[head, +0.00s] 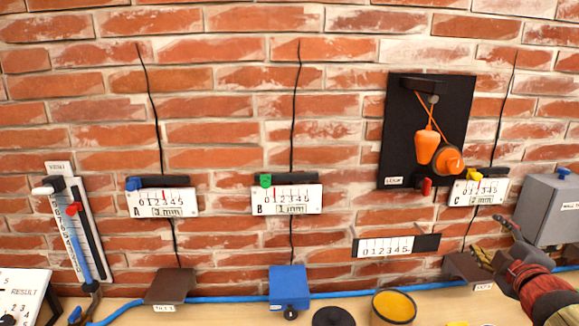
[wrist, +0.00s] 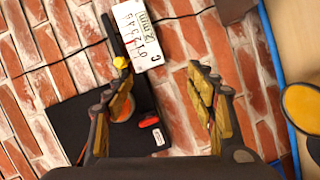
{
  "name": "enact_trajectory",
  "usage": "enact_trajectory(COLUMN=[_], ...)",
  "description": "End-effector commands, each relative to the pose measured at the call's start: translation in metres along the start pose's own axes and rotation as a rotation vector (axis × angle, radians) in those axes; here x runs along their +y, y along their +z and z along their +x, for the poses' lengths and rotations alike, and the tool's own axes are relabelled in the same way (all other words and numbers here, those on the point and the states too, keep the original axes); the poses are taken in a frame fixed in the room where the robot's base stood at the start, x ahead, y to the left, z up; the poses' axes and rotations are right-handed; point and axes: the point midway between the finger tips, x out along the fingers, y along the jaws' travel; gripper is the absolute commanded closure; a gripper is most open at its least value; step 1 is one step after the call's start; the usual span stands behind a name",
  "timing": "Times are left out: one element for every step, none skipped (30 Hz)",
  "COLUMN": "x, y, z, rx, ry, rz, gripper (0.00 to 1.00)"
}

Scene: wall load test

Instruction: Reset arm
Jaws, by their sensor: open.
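My gripper (head: 490,250) is at the lower right of the head view, in front of the wall and below gauge C (head: 475,193). In the wrist view my gripper (wrist: 158,68) has its two yellow-padded fingers spread wide, with nothing held between them. The card of gauge C (wrist: 138,35), its black bar (wrist: 138,80) and its yellow knob (wrist: 121,63) show beyond and between the fingers. The gap between fingers and wall cannot be judged exactly.
A black board (head: 400,130) with an orange cord and weight hangs on the wall. Gauges A (head: 162,202) and B (head: 287,200) are to the left. A grey box (head: 550,210) stands at right. A yellow-topped round container (head: 394,306) and blue hose (head: 340,294) are on the table.

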Motion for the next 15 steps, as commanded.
enact_trajectory(x=[-0.007,-0.013,-0.022,-0.029,-0.038,-0.051,-0.06,-0.071,-0.086,-0.097,-0.11,-0.127,-0.139,-0.151,-0.167], y=[0.024,0.038,0.051,0.059,0.065,0.071,0.073,0.073,0.071,0.068,0.063,0.053,0.044,0.034,0.019], z=[-0.007,-0.013,-0.022,-0.029,-0.037,-0.049,-0.059,-0.069,-0.083,-0.094,-0.106,-0.123,-0.137,-0.15,-0.169], rx=[-0.099,-0.158,-0.23,-0.281,-0.331,-0.393,-0.437,-0.48,-0.534,-0.573,-0.61,-0.656,-0.687,-0.716,-0.75], ry=[-0.017,-0.029,-0.045,-0.058,-0.074,-0.097,-0.114,-0.135,-0.165,-0.191,-0.22,-0.262,-0.297,-0.334,-0.387], rz=[0.09,0.148,0.223,0.282,0.339,0.415,0.471,0.527,0.602,0.654,0.709,0.777,0.827,0.873,0.927], gripper=[0.44,0.44,0.44,0.44,0.44,0.44,0.44,0.44,0.44,0.44,0.44,0.44,0.44,0.44,0.44])
